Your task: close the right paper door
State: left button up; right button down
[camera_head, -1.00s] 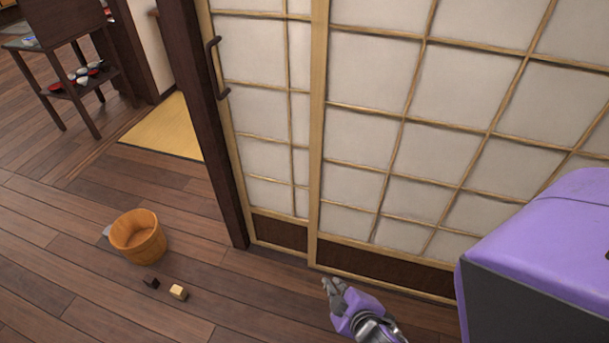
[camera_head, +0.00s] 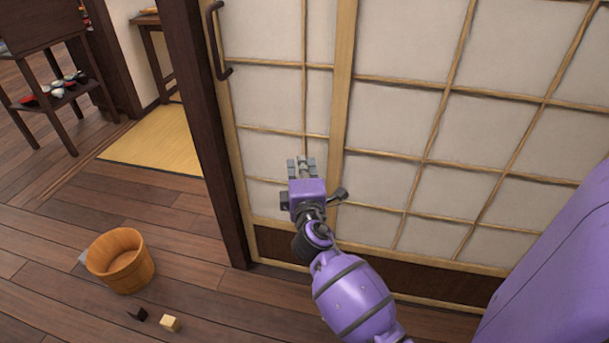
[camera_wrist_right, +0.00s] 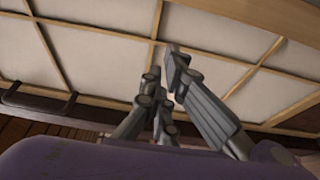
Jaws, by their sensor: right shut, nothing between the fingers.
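A paper door panel (camera_head: 265,94) with wooden lattice and a dark bar handle (camera_head: 217,40) stands just right of a dark post (camera_head: 208,130). A wider lattice panel (camera_head: 395,120) adjoins it on the right, overlapping in view. My right gripper (camera_head: 301,163) is shut and empty, in front of the narrow panel's lower part, right of and below the handle. In the right wrist view the closed fingers (camera_wrist_right: 165,76) point at the lattice paper, and the handle (camera_wrist_right: 38,100) shows at the left. I cannot tell whether the fingers touch the panel. My left gripper is out of view.
A wooden bucket (camera_head: 121,262), a dark block (camera_head: 138,314) and a pale block (camera_head: 170,323) sit on the plank floor at the lower left. Left of the post, an opening shows a yellow mat (camera_head: 155,142) and a dark shelf stand (camera_head: 62,95) with bowls.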

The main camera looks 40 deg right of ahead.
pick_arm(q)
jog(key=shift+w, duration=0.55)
pick_arm(e)
jog(key=d, duration=0.4)
jog(key=shift+w+d, duration=0.4)
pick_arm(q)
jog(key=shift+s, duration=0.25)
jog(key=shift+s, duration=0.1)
